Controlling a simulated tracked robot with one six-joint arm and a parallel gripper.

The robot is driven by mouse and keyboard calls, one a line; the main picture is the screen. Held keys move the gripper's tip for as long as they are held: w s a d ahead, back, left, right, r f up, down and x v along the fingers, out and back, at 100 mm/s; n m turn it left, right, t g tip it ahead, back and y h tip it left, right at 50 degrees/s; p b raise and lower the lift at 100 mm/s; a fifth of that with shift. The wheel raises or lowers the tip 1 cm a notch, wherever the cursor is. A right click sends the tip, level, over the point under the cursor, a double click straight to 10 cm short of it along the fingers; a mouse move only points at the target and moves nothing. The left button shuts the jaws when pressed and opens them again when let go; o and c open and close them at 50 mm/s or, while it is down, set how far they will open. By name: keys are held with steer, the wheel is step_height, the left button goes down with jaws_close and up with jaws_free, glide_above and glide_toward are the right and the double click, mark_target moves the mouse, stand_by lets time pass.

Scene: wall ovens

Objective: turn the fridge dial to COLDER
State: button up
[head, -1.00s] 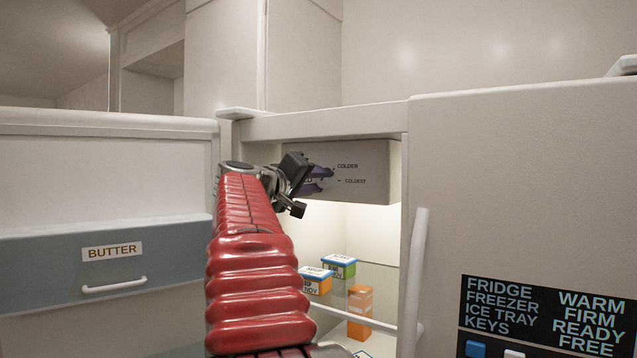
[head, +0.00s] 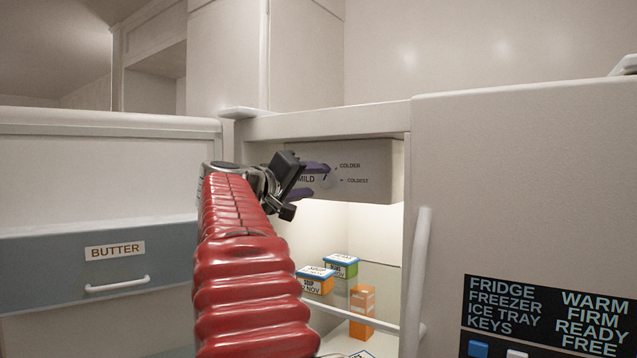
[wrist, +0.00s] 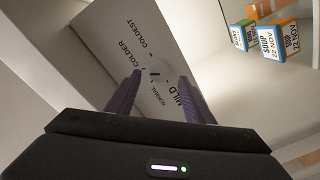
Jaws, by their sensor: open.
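The fridge dial (head: 329,180) is a small pale round knob on the control box (head: 372,165) under the fridge's top edge. The wrist view shows the dial (wrist: 155,77) with a short dark mark, among the printed words COLDEST, COLDER, MILD and NORMAL. I cannot tell which word the mark points at. My gripper (head: 318,180) is open, with purple fingers. In the wrist view its fingertips (wrist: 159,76) lie to either side of the dial in the picture. They look a little short of the dial, and nothing is held.
Soup tubs (head: 316,281) and an orange carton (head: 361,308) stand on the shelf below. The open door with the BUTTER compartment (head: 115,262) is at left. A closed door (head: 520,180) with a white handle (head: 415,270) is at right.

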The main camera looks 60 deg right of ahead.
steer(key=w+a, duration=0.1)
steer(key=a, duration=0.9)
steer(key=shift+w, duration=0.15)
steer(key=shift+w, duration=0.1)
steer(key=w+a+f+n+t+y, duration=0.2)
steer(key=w+a+f+n+y, duration=0.3)
steer(key=f, duration=0.8)
steer(key=a+f+t+y, duration=0.3)
steer(key=a+f, duration=0.3)
steer(key=f, duration=0.8)
steer(key=s+a+f+n+t+y, duration=0.1)
steer(key=s+a+f+y, duration=0.1)
steer(key=a+f, duration=0.4)
steer(key=s+a+f+n+t+y, duration=0.1)
steer(key=s+a+f+y, duration=0.2)
steer(key=a, duration=1.3)
steer(key=s+a+f+n+y, duration=0.2)
steer(key=a+f+y, duration=0.2)
steer(key=a+f, duration=0.5)
steer(key=a, duration=0.3)
steer(key=shift+s+t+y, duration=0.15)
steer(key=shift+t+y, duration=0.25)
